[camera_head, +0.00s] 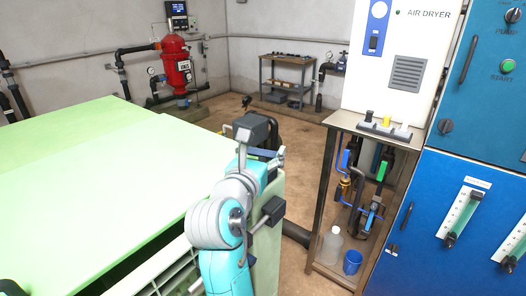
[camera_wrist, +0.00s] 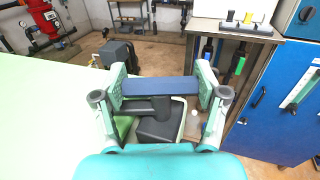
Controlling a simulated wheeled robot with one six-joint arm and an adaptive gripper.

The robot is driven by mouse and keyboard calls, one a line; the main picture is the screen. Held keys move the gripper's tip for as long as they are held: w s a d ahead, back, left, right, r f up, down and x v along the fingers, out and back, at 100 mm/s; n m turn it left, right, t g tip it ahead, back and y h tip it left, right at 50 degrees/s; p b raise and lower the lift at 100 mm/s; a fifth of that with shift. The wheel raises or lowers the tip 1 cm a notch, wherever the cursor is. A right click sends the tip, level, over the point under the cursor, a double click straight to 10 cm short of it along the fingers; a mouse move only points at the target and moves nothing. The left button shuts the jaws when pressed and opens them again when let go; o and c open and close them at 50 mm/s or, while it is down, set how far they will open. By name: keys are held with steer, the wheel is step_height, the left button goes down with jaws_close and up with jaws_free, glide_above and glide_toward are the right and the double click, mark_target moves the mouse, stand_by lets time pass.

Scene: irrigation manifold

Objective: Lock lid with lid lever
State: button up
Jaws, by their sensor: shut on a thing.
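The lid (camera_head: 110,190) is a large pale green panel at the left of the head view. Its edge also shows at the left of the wrist view (camera_wrist: 45,110). The lid lever (camera_wrist: 160,87) has a dark blue crossbar on a dark stem, beside the lid's right edge. My gripper (camera_wrist: 161,82) is shut on this crossbar, one finger at each end. In the head view my gripper (camera_head: 262,158) is at the lid's far right corner, and my arm hides much of the lever. A dark block below the crossbar is partly hidden.
A dark grey block (camera_wrist: 117,51) stands just beyond my gripper by the lid corner. At the right are a metal stand (camera_head: 345,120) under the air dryer (camera_head: 392,60) and a blue cabinet (camera_head: 450,215). Brown floor (camera_head: 300,165) is open between lid and stand.

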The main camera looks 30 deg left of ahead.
steer(key=shift+m+t+h, duration=0.3)
steer(key=shift+m+h, duration=1)
steer(key=shift+h, duration=0.9)
steer(key=o, duration=1.2)
steer(key=shift+c, duration=0.2)
steer(key=shift+s, duration=3.75)
